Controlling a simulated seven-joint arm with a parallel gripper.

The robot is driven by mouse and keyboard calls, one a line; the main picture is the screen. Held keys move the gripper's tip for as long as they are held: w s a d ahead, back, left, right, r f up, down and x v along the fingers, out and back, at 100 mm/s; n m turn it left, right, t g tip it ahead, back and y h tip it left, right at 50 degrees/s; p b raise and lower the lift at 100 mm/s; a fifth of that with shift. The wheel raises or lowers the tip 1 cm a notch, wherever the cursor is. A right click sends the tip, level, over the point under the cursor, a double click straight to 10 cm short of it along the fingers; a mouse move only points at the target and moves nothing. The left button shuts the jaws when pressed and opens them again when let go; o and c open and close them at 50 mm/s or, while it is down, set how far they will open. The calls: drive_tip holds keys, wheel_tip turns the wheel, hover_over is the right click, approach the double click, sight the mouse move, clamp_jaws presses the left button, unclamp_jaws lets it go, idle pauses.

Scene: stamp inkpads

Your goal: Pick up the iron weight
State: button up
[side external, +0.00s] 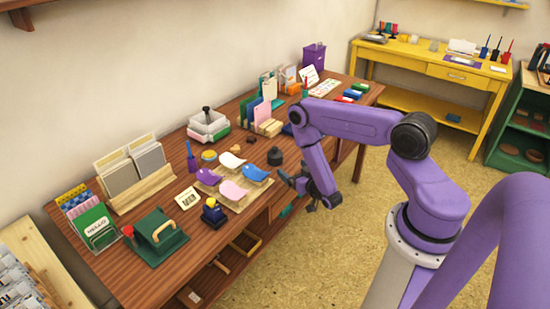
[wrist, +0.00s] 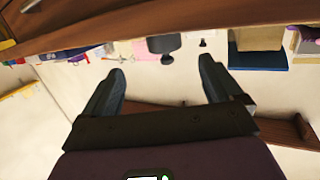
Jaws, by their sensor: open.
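The iron weight (side external: 275,156) looks like a small dark, squat cylinder with a knob on top. It stands upright on the wooden table (side external: 105,270), behind the tray of coloured pads. My gripper (side external: 293,188) is at the table's front edge, to the right of and nearer the camera than the weight, apart from it. In the wrist view my gripper (wrist: 162,66) has its two fingers spread with nothing between them. A dark shape that looks like the weight (wrist: 164,43) shows upside down beyond the fingertips, roughly centred between them.
A tray with purple, white and pink curved pads (side external: 233,185) lies left of my gripper. Coloured upright folders (side external: 258,113) and a white box (side external: 208,127) stand further back. A green press (side external: 157,238) is at the near left.

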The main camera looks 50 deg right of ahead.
sight(279, 159)
drive_tip(key=x, duration=0.5)
drive_tip(key=shift+w, duration=0.15)
drive_tip(key=shift+a+x, duration=0.15)
drive_tip(key=shift+x, duration=1.2)
drive_tip(key=shift+a+x, duration=0.15)
drive_tip(key=shift+x, duration=1.15)
drive_tip(key=shift+w+r, duration=0.1)
clamp_jaws()
drive_tip(key=shift+w+r, duration=0.1)
